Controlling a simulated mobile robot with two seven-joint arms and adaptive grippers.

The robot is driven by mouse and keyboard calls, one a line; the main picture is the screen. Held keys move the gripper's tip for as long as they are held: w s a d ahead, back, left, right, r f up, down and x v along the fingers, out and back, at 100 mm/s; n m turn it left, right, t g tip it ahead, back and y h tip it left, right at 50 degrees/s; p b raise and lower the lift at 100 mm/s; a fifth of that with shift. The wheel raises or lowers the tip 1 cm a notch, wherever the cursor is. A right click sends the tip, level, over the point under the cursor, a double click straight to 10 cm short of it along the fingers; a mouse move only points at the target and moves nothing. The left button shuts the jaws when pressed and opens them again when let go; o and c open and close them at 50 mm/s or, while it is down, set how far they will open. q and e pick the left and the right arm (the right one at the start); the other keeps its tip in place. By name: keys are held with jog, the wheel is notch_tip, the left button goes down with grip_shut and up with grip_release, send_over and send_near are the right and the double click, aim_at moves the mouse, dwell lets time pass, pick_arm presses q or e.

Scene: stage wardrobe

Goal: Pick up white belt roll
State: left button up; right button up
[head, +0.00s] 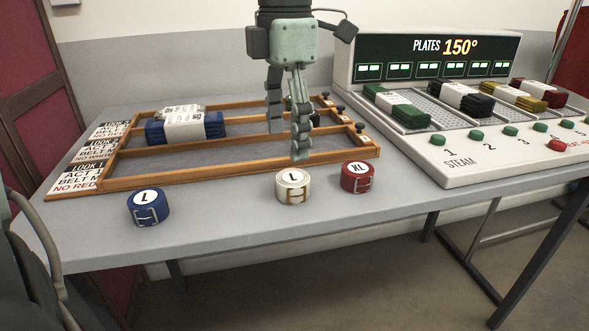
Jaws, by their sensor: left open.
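The white belt roll (293,186) stands upright on the grey table near its front edge, with an L label on top and a gold buckle facing front. My left gripper (288,142) hangs from above, fingers pointing down and apart, with nothing visible between them. Its nearer fingertip shows just above and behind the white roll in the picture; how high it is above the table I cannot tell. The roll is not held. My right gripper does not show.
A blue belt roll (148,207) stands to the left, and a red belt roll (357,177) close on the right. Behind is a wooden divided rack (130,183) with folded clothes (186,128). A steam plate console (462,165) stands at the right. The table front is otherwise clear.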

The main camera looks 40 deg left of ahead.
aim_at(292, 177)
pick_arm(q)
jog(key=f, duration=0.4)
jog(key=d+f, duration=0.1)
jog(key=f, duration=0.2)
jog(key=shift+s, duration=0.1)
jog(key=shift+f, duration=0.35)
jog(key=c, duration=1.3)
jog(key=shift+r, duration=0.15)
